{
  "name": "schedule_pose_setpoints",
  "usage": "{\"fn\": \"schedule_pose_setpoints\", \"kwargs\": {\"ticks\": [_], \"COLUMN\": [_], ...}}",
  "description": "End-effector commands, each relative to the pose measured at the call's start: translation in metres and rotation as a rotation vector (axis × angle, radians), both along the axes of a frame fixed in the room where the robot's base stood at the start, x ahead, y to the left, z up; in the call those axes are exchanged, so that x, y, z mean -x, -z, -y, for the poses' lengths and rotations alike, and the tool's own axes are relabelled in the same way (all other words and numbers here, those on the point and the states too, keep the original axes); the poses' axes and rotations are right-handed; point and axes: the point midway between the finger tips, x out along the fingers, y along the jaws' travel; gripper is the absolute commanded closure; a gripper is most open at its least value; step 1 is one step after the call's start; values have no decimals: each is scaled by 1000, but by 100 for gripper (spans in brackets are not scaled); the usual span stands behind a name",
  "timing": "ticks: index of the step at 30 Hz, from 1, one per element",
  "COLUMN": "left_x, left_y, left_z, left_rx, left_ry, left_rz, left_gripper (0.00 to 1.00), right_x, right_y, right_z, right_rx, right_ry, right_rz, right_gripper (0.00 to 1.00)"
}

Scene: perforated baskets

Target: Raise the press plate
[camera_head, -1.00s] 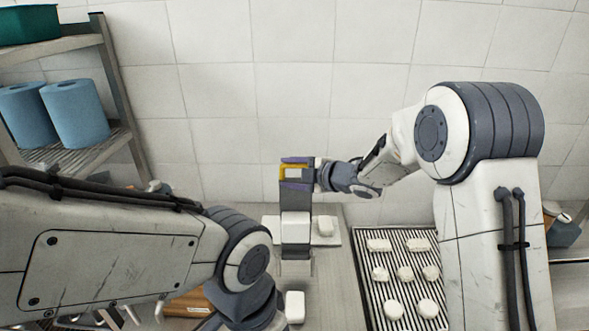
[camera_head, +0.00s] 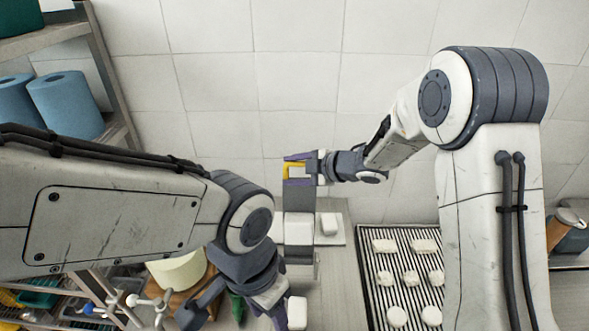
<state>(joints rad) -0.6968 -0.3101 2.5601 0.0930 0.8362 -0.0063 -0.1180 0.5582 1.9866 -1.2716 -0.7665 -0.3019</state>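The press (camera_head: 299,200) stands upright in the middle of the camera_head view, a grey column with a yellow handle (camera_head: 288,171) at its top. A pale block (camera_head: 298,228) shows on its lower part; I cannot tell for sure whether this is the press plate. My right gripper (camera_head: 297,170) reaches in from the right, its purple fingers on either side of the yellow handle. Whether they press on it cannot be made out.
A ridged tray (camera_head: 371,291) with several white pieces lies right of the press. A white board (camera_head: 338,238) with one white piece sits beside the press. Blue rolls (camera_head: 66,105) stand on a shelf at left. A pale yellow container (camera_head: 178,270) shows behind my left arm.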

Motion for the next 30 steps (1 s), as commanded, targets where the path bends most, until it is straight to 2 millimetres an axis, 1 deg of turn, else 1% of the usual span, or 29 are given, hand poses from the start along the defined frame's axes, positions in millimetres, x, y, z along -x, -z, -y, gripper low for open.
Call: {"fn": "schedule_pose_setpoints", "kwargs": {"ticks": [1, 2, 16, 20, 24, 30], "left_x": [0, 0, 0, 0, 0, 0], "left_y": [3, 3, 4, 11, 18, 24], "left_z": [0, 0, 0, 0, 0, 0], "left_rx": [0, 0, 0, 0, 0, 0], "left_ry": [0, 0, 0, 1, 1, 2], "left_rz": [0, 0, 0, 0, 0, 0], "left_gripper": [50, 50, 50, 50, 50, 50], "right_x": [-10, -10, -9, 0, 18, 43], "right_y": [9, 9, 7, -2, -19, -39], "right_z": [6, 6, 14, 26, 45, 65], "right_rx": [16, 16, 16, 13, 9, 3], "right_ry": [32, 32, 40, 40, 34, 15], "right_rz": [-1, -1, 1, 6, 10, 6], "right_gripper": [41, 50, 50, 50, 50, 50]}}
